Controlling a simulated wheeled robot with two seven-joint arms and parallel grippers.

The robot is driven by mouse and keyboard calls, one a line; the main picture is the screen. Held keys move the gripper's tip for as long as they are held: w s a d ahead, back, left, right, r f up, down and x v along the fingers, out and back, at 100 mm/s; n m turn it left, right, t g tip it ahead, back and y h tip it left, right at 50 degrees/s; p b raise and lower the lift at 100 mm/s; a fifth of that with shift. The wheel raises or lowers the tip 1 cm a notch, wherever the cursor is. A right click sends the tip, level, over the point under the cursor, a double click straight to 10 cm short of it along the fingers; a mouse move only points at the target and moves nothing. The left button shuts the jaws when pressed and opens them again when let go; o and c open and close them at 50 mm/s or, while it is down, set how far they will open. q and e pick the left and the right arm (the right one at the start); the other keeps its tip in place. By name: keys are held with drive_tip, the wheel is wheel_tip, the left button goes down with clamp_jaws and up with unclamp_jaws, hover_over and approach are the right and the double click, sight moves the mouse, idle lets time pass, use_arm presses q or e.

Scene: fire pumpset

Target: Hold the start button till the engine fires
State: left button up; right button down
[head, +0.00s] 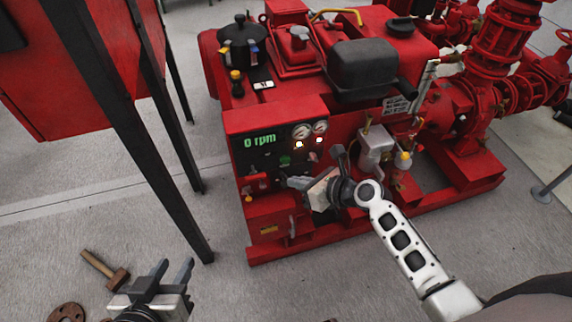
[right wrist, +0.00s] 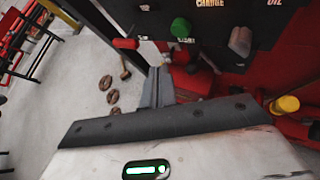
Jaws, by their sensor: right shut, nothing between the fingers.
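The red engine's control panel (head: 262,160) shows "0 rpm" in green in the head view. The green start button (head: 285,160) sits low on the panel. It also shows near the top of the right wrist view (right wrist: 181,27), with a partly hidden label under it. My right gripper (head: 291,182) is shut and empty in front of the panel. My left gripper (head: 175,266) is open and empty, low over the floor at the bottom left.
A red-tipped lever (right wrist: 125,43) and a grey-brown knob (right wrist: 240,40) flank the button. Two gauges (head: 311,130) and lit lamps are on the panel. A red cabinet (head: 60,75) on black legs stands left. A hammer (head: 106,270) and a rusty disc (head: 66,312) lie on the floor.

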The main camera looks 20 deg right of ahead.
sight(282, 164)
drive_tip(key=shift+w+a, duration=0.1)
drive_tip(key=shift+w, duration=1.55)
idle(0.8)
drive_tip(key=shift+w, duration=0.45)
drive_tip(key=shift+w, duration=0.45)
idle(1.9)
drive_tip(key=shift+s+r+p, duration=0.1)
drive_tip(key=shift+s+p, duration=0.05)
drive_tip(key=shift+p, duration=0.2)
idle(1.0)
drive_tip(key=shift+s+p, duration=0.55)
drive_tip(key=shift+s, duration=0.2)
